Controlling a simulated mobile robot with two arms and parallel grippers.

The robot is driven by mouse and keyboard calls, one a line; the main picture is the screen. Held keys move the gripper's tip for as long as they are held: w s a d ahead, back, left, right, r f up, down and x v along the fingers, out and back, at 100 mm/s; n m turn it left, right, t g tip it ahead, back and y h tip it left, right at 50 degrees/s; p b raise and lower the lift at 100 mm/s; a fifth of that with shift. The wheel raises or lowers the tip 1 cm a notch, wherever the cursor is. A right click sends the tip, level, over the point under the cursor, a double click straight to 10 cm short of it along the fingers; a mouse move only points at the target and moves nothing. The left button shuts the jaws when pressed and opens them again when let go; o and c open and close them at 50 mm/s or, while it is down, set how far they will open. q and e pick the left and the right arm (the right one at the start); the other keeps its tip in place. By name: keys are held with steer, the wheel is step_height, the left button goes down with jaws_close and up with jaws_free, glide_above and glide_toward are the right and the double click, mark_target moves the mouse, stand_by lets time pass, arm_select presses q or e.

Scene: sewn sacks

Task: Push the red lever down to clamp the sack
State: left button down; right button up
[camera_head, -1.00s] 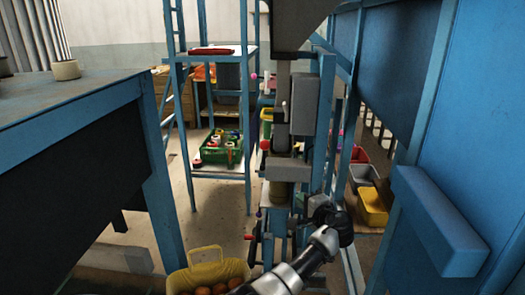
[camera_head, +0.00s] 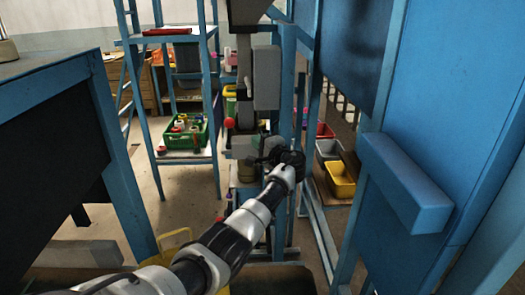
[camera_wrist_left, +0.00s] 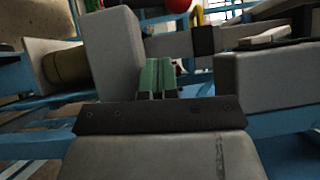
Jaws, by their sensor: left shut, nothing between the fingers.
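A red ball knob (camera_head: 229,123), apparently the lever's end, sits on the left side of the grey and blue machine (camera_head: 266,78). It also shows at the top edge of the left wrist view (camera_wrist_left: 178,4). My left gripper (camera_head: 266,160) is right of and below the knob, apart from it, beside the machine's lower grey block. In the left wrist view its green-padded fingers (camera_wrist_left: 157,77) are together and empty, pointing between grey blocks. A tan cylinder (camera_head: 246,173) shows under the lower block; I cannot tell whether it is part of a sack. My right gripper is out of view.
A blue table (camera_head: 95,75) stands at left and a large blue panel with a jutting bar (camera_head: 405,185) at right. A green crate (camera_head: 180,143) sits on a shelf behind. A yellow bin (camera_head: 340,180) stands right of the machine. My left arm crosses the lower middle.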

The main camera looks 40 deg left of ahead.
mark_target(238, 142)
arm_select(q)
steer(key=b+x, duration=0.2)
steer(key=x, duration=0.2)
steer(key=shift+a+f+b, duration=0.2)
steer(key=shift+f+b, duration=0.1)
steer(key=shift+b, duration=0.1)
steer(key=a+p, duration=0.1)
steer(key=s+a+r+p, duration=0.1)
steer(key=shift+a+r+p, duration=0.1)
steer(key=shift+a+p, duration=0.1)
steer(key=shift+p, duration=0.2)
steer(key=shift+s+a+p, duration=0.35)
steer(key=shift+a+p, duration=0.05)
steer(key=shift+a, duration=0.3)
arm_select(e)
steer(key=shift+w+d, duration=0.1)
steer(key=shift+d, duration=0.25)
